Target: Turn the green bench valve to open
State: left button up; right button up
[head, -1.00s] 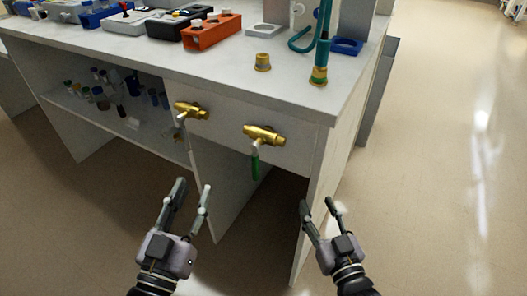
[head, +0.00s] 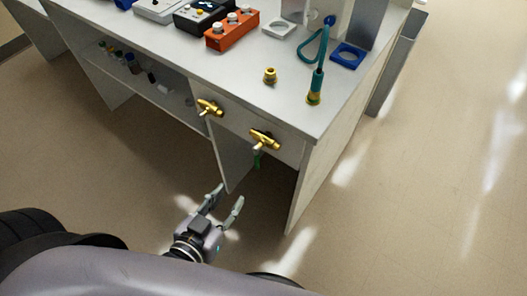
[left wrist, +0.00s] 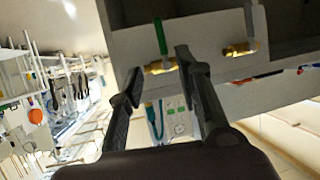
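The green bench valve (head: 265,139) is a brass fitting on the bench's front panel. Its green handle (head: 257,160) hangs down below the brass body. My left gripper (head: 222,196) is open and empty, below and left of this valve in the head view, apart from it. In the left wrist view the picture is turned over: the green handle (left wrist: 161,37) points up from the brass body (left wrist: 160,68), which shows between and beyond my open fingertips. My right gripper is not in view.
A second brass valve (head: 209,108) with a grey handle (left wrist: 250,20) sits left of the green one on the panel. The bench side panel (head: 318,180) stands at the right. A teal hose (head: 318,80) stands on the bench top (head: 225,70). Floor in front is clear.

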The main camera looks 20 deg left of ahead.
aim_at(256, 164)
pick_arm(q)
jog(key=x, duration=1.7)
jog(key=shift+w, duration=0.2)
jog(key=shift+c, duration=0.3)
grip_shut()
